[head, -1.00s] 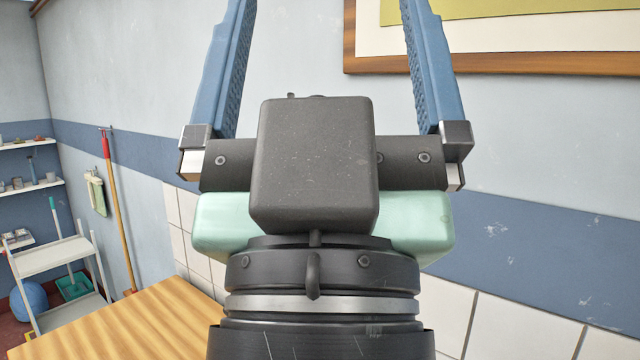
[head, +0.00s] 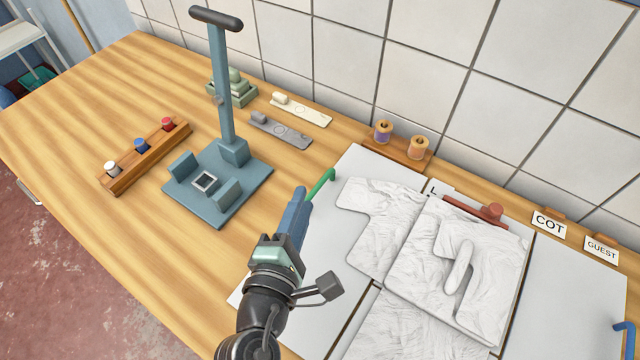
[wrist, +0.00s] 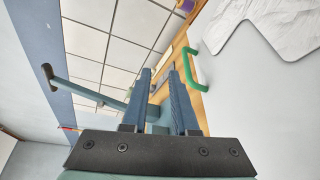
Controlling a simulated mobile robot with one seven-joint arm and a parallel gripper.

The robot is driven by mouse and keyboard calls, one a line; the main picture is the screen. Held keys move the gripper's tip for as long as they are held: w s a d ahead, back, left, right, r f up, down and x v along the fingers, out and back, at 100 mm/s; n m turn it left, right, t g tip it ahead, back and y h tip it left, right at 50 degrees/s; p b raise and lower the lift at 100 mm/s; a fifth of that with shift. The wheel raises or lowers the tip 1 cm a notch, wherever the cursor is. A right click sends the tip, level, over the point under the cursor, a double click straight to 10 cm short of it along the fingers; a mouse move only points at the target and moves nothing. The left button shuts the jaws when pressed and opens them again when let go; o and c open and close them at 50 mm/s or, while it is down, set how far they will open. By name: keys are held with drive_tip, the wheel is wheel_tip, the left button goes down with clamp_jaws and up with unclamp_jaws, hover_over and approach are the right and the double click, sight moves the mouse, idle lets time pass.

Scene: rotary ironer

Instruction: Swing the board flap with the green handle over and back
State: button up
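The green handle (head: 321,184) is a bar at the left edge of the white left board flap (head: 325,235). The flap lies flat, with part of a white crumpled cloth (head: 368,225) on it. My gripper (head: 301,193) has its blue fingertips close to the handle, on its left in the head view. In the wrist view the green handle (wrist: 191,70) is just right of the fingers (wrist: 161,75), outside the gap between them. The fingers are apart with nothing between them. Whether a finger touches the handle I cannot tell.
A red-brown handle (head: 475,209) lies at the cloth's back edge, and a blue handle (head: 627,335) at the far right. A blue-grey press stand (head: 220,180) and a wooden rack (head: 145,157) stand left. Thread spools (head: 400,140) stand behind. The left table front is clear.

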drive_tip(key=n, duration=0.2)
approach(320, 187)
drive_tip(key=shift+s+a+r+g, duration=0.3)
drive_tip(key=shift+s+r, duration=0.1)
drive_tip(key=shift+s, duration=0.1)
drive_tip(key=shift+w+d+f, duration=0.1)
drive_tip(key=x, duration=1.2)
drive_tip(key=shift+w+d+p, duration=0.2)
drive_tip(key=shift+w+p, duration=0.05)
drive_tip(key=shift+p, duration=0.05)
clamp_jaws()
